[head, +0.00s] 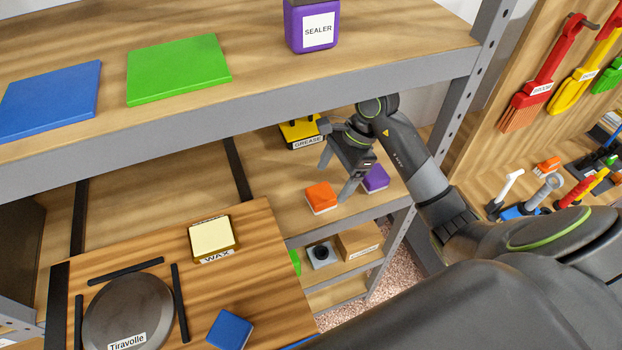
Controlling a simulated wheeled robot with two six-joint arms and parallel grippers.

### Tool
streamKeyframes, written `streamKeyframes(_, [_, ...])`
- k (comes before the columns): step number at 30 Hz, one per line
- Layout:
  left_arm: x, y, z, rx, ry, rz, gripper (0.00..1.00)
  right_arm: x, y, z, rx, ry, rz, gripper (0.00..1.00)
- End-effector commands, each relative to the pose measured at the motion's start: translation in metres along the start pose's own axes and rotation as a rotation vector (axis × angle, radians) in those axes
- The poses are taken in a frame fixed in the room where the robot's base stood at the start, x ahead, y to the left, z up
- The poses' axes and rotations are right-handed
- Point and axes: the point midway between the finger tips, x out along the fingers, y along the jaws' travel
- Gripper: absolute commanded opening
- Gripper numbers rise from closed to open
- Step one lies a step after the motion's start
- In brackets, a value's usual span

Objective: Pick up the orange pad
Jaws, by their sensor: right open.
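The orange pad (320,196), a small block with a pale underside, lies on the middle wooden shelf near its front edge. My right gripper (334,182) is open and empty, reaching in under the upper shelf. Its fingers point down at the orange pad; one fingertip shows just right of the pad, the other above and behind it in the picture. I cannot tell the exact height between fingers and pad. My left gripper is not in view.
A purple pad (377,177) lies close right of the gripper. A yellow grease container (301,132) stands behind. The upper shelf edge (240,113) and the right post (452,120) flank the arm. A pull-out board holds a wax tin (212,236) and a blue pad (230,329).

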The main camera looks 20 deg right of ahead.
Motion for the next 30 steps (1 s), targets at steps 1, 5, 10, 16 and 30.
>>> streamKeyframes(1, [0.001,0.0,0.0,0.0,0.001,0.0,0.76,0.0,0.0,-0.001,-0.005,0.008,-0.001,0.8])
streamKeyframes(5, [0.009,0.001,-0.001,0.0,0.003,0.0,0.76,0.011,0.0,-0.003,-0.007,0.016,0.0,0.8])
streamKeyframes(10, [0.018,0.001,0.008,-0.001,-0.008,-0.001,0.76,0.028,-0.001,-0.003,-0.006,0.015,0.0,0.8])
streamKeyframes(16, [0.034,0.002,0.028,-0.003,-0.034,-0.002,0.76,0.055,-0.005,-0.003,-0.007,0.013,0.0,0.8])
streamKeyframes(30, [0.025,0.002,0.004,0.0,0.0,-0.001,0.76,0.073,-0.005,-0.002,-0.006,0.016,-0.001,0.77])
